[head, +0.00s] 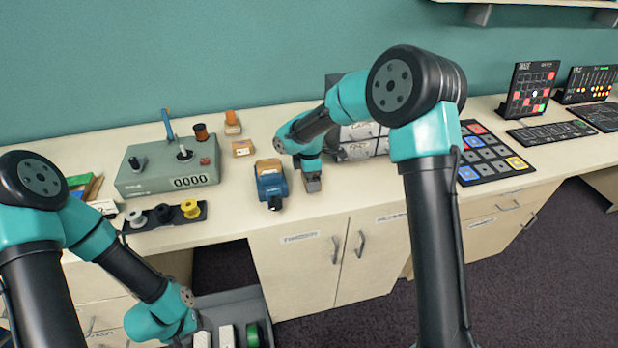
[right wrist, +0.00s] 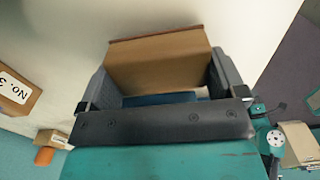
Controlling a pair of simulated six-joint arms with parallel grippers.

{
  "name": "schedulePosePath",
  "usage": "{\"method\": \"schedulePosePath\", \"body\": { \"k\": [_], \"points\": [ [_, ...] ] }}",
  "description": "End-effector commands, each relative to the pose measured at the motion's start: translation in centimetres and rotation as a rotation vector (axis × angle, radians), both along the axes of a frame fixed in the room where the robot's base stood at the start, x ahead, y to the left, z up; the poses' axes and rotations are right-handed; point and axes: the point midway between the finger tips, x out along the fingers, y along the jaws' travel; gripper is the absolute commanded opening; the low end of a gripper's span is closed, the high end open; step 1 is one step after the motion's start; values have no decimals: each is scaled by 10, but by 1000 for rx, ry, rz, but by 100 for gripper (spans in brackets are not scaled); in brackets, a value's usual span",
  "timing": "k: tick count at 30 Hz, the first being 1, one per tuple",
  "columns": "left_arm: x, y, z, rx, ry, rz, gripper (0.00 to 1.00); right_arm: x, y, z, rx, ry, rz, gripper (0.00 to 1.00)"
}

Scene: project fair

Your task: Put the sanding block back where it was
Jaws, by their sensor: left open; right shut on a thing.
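The sanding block, a brown block (right wrist: 160,60), sits between the two dark fingers of my right gripper (right wrist: 160,88), which is shut on it. A strip of blue shows at its near edge. In the head view this gripper (head: 311,180) is low over the worktop, just right of a blue tool (head: 271,184). I cannot tell whether the block touches the worktop. My left gripper (head: 190,328) is open, low at the front left by a grey open tray (head: 238,298); its fingertips are mostly hidden.
A grey-green box with a counter (head: 170,172) stands at left, with a spool rack (head: 164,218) before it. Small tan boxes (head: 243,148) stand behind the blue tool. A keypad mat (head: 490,155) lies right. Bare worktop (head: 350,183) lies right of my right gripper.

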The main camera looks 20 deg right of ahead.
Motion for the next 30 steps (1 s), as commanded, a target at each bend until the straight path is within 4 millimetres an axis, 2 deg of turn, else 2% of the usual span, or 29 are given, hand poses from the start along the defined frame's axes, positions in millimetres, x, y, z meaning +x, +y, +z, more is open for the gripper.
{"method": "schedulePosePath", "body": {
  "k": [3, 14, 15, 18, 26, 30],
  "points": [
    [0, 0, 0, 0, 0, 0, 65, 0, 0, -7, 0, -2, 0, 64],
    [0, 0, 0, 0, 0, 0, 65, 0, 0, -10, 0, -1, -1, 64],
    [0, 0, 0, 0, 0, 0, 65, 0, 0, -10, 0, -1, -1, 92],
    [0, 0, 0, 0, 0, 0, 65, 0, 0, -10, 0, -1, -1, 100],
    [0, 0, 0, 0, 0, 0, 65, 0, 0, -8, 0, -2, -1, 100],
    [0, 0, 0, 0, 0, 0, 65, 1, 0, 0, 1, -4, 0, 100]
  ]
}}
